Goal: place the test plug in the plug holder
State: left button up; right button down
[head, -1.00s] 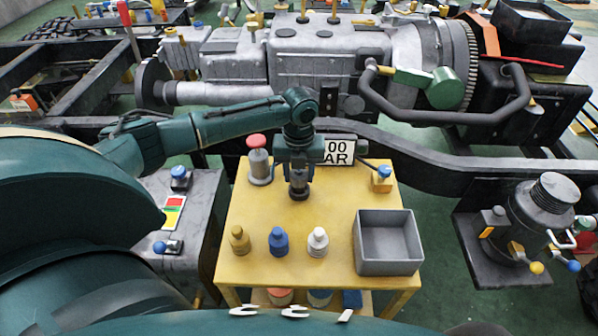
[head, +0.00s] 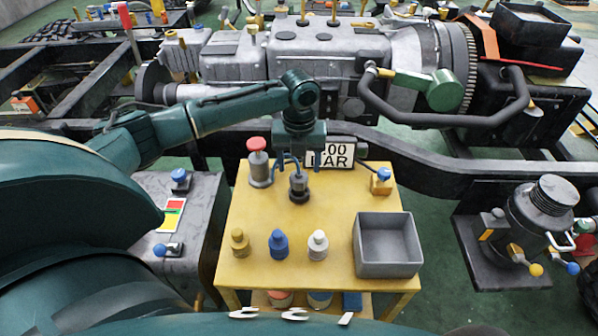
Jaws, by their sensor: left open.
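A dark grey test plug (head: 298,180) stands upright on the back middle of the yellow table. Its lower end meets a black round base (head: 299,197), which looks like the plug holder; how deep it sits inside cannot be seen. My left gripper (head: 298,164) is open directly above the plug, its fingers spread to either side of the plug's top. The fingers look clear of the plug. My right gripper is not in view.
A red-topped grey cylinder (head: 259,163) stands just left of the plug. Brass (head: 240,243), blue (head: 278,245) and white (head: 317,246) fittings stand in front. A grey bin (head: 388,266) is at the front right.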

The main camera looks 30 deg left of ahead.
pick_arm(q)
notch_tip(320, 180, up, 8)
jog(key=shift+f, duration=0.2)
dwell(0.5)
